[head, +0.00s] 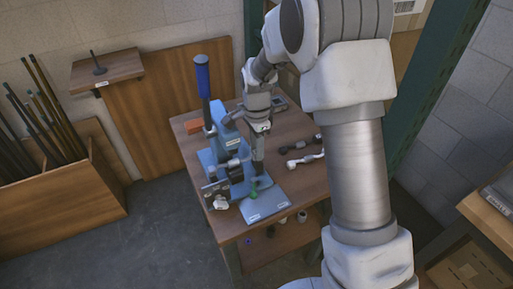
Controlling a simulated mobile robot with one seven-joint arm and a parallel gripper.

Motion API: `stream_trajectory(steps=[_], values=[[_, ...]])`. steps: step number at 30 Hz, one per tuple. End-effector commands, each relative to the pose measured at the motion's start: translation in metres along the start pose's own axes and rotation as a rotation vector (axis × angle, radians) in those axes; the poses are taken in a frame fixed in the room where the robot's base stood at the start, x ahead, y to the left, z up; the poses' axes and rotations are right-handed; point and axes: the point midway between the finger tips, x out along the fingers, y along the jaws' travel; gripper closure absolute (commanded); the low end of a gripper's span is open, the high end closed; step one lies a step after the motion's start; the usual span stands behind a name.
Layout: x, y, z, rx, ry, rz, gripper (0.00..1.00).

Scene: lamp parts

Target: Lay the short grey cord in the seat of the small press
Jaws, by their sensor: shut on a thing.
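The small press (221,150) is blue with a tall blue-gripped lever and stands on the wooden table. My gripper (257,172) points down just right of the press, low over its front. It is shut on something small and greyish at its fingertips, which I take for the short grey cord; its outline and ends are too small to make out. A small green piece (254,193) shows just below the fingertips. The seat of the press is not clear behind the gripper. A grey-blue plate (265,208) lies at the table's front edge.
A white curved piece (306,160) and a dark piece with a white end (298,146) lie on the table (287,182) to the right. A white lump (220,202) is at the front left. An orange block (193,127) sits behind the press.

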Motion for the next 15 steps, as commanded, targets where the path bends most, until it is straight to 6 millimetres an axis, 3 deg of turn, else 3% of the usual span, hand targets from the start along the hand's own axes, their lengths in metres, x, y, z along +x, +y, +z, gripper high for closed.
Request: stream_trajectory(steps=[15], values=[[0.0039,-0.0001,0.0000,0.000,0.000,0.000,1.00]])
